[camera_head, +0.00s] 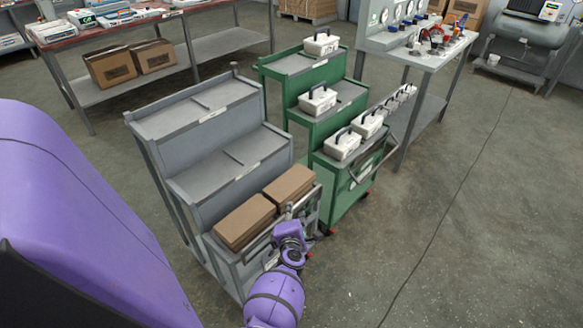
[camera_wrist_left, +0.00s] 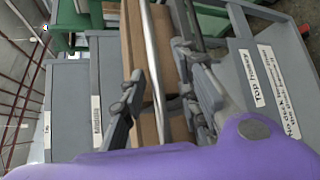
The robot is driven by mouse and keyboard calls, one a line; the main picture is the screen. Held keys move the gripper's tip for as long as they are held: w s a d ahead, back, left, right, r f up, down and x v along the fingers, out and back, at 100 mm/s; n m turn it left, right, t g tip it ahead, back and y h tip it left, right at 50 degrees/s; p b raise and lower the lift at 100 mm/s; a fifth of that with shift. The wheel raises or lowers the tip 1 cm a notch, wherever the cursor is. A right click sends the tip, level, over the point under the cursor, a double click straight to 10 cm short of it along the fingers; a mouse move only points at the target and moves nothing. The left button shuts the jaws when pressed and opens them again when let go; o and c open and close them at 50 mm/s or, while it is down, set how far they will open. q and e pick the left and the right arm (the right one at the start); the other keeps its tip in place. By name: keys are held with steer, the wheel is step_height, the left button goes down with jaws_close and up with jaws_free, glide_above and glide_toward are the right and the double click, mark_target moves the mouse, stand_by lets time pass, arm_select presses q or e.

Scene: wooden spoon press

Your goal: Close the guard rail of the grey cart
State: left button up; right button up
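The grey cart (camera_head: 200,190) has stepped shelves, with brown boxes (camera_head: 245,221) on its lowest one. Its guard rail (camera_head: 258,243), a thin metal bar, runs along the front side by the boxes. My left gripper (camera_head: 289,212) is at this rail, near its middle, and partly hides it. In the left wrist view the rail (camera_wrist_left: 154,60) passes between the two spread fingers of my left gripper (camera_wrist_left: 163,88). I cannot tell whether a finger touches it. The boxes (camera_wrist_left: 133,50) show behind the rail. My right gripper is in neither view.
A green cart (camera_head: 318,128) with white cases stands close beside the grey cart, its own rail (camera_head: 372,165) on the front. A workbench (camera_head: 425,50) stands behind, and a shelf table (camera_head: 190,62) at the back left.

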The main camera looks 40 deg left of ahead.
arm_select(q)
steer(key=v, duration=1.1)
steer(key=shift+s, duration=0.2)
steer(key=shift+d, duration=0.15)
